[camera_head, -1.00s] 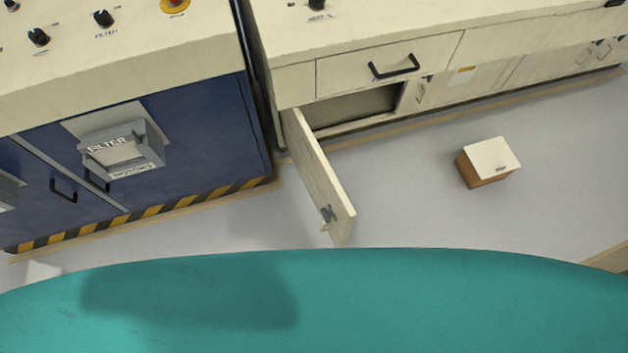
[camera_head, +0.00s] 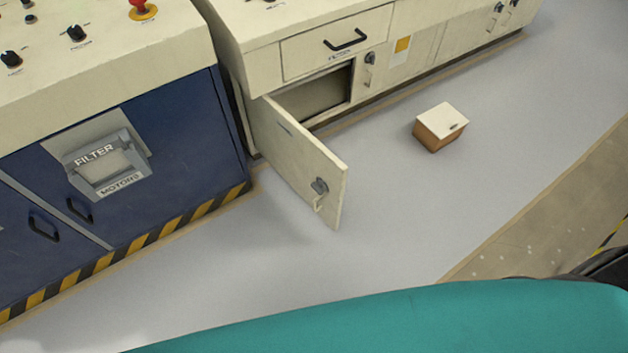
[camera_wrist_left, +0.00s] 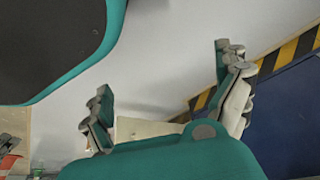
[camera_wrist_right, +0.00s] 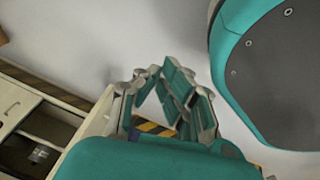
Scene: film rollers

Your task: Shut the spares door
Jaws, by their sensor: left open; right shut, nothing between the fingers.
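The spares door (camera_head: 300,160) is a cream panel hinged at its left edge, standing wide open from the low cream cabinet (camera_head: 262,55) in the head view. A dark latch (camera_head: 320,187) with a small hanging tag or key is near its free edge. The opening (camera_head: 325,95) behind it is dark. My left gripper (camera_wrist_left: 165,85) is open and empty in the left wrist view, with its fingers wide apart. My right gripper (camera_wrist_right: 165,85) is shut and empty in the right wrist view. Neither gripper shows in the head view, and neither is seen touching the door.
A brown box with a white lid (camera_head: 441,126) sits on the floor right of the door. A blue cabinet (camera_head: 185,140) with a grey FILTER MOTORS holder and a striped base stands at left. A closed drawer (camera_head: 335,42) is above the opening. Grey floor around the door is clear.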

